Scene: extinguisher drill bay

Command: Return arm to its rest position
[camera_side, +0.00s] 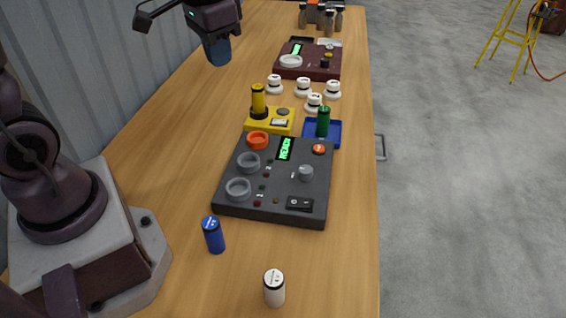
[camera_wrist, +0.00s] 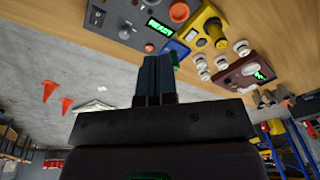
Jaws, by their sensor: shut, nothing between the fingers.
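My gripper (camera_side: 218,52) is raised above the left side of the table in the side view, apart from everything on it. In the wrist view its two fingers (camera_wrist: 155,62) are together with nothing between them. The dark grey panel (camera_side: 277,180) with a green lit display is at the middle of the table. A yellow cylinder (camera_side: 258,100) stands upright on the yellow base (camera_side: 285,127). A green cylinder (camera_side: 323,121) stands upright in the blue tray (camera_side: 336,134). A blue cylinder (camera_side: 214,236) and a white cylinder (camera_side: 274,289) stand on the table at the near end.
Several white knob-like pieces (camera_side: 303,87) stand behind the yellow base. A dark red panel (camera_side: 310,62) is farther back. A corrugated wall (camera_side: 90,75) runs along the table's left side. A yellow stand (camera_side: 508,38) is on the floor to the right.

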